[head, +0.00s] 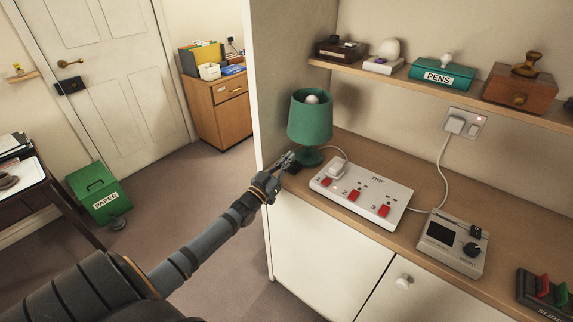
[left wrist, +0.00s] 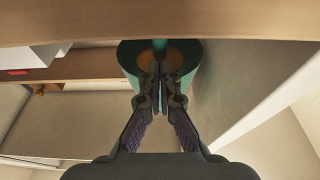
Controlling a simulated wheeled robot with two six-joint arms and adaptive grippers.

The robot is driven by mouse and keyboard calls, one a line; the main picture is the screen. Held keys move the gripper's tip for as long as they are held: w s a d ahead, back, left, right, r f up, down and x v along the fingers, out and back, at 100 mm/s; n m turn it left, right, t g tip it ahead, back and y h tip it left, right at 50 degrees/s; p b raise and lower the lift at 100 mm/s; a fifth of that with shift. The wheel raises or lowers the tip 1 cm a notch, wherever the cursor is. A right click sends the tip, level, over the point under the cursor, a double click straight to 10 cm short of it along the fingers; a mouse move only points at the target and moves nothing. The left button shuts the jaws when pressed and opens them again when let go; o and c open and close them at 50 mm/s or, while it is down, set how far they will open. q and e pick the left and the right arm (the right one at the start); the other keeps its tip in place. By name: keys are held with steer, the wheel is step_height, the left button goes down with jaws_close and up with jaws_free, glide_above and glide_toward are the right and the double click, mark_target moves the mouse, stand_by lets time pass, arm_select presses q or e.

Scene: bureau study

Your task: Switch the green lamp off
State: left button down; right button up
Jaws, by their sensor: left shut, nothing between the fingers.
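The green lamp (head: 310,118) stands at the left end of the wooden counter, a pale bulb showing in its shade top; I cannot tell if it is lit. A small dark block (head: 294,168) lies by its base, partly hidden by my gripper. My left gripper (head: 288,158) is shut and empty, at the counter's front edge just left of the lamp's base. In the left wrist view its closed fingertips (left wrist: 161,72) overlap the green shade (left wrist: 128,58), seen from below. Whether they touch anything is unclear. My right gripper is out of view.
A white strip marked TRIP (head: 362,194) with red switches and a plug lies right of the lamp. A grey box with a knob (head: 453,243) stands further right. A shelf (head: 420,80) hangs above. The cupboard's side panel (head: 262,100) rises left of the lamp.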

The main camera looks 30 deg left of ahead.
arm_select(q)
steer(key=f+v, duration=0.1)
steer(key=v, duration=0.9)
steer(key=shift+w+f, duration=0.2)
steer(key=shift+f, duration=0.15)
steer(key=shift+w, duration=0.1)
